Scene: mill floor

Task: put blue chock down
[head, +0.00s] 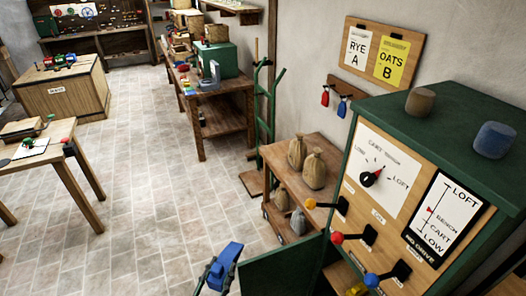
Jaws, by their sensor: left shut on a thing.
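The blue chock (231,254) shows at the bottom of the head view, left of the green cabinet's open door. My left gripper (220,270) is shut on it and holds it tilted. The gripper is partly cut off by the bottom edge of the picture. I cannot tell how high the chock is above the floor. My right gripper is not in view.
The green cabinet (485,101) carries a dial, levers and two round blocks. Its green door panel (281,271) stands close to the chock. A wooden shelf (317,144) with sacks is behind. The brick floor (150,215) on the left is clear.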

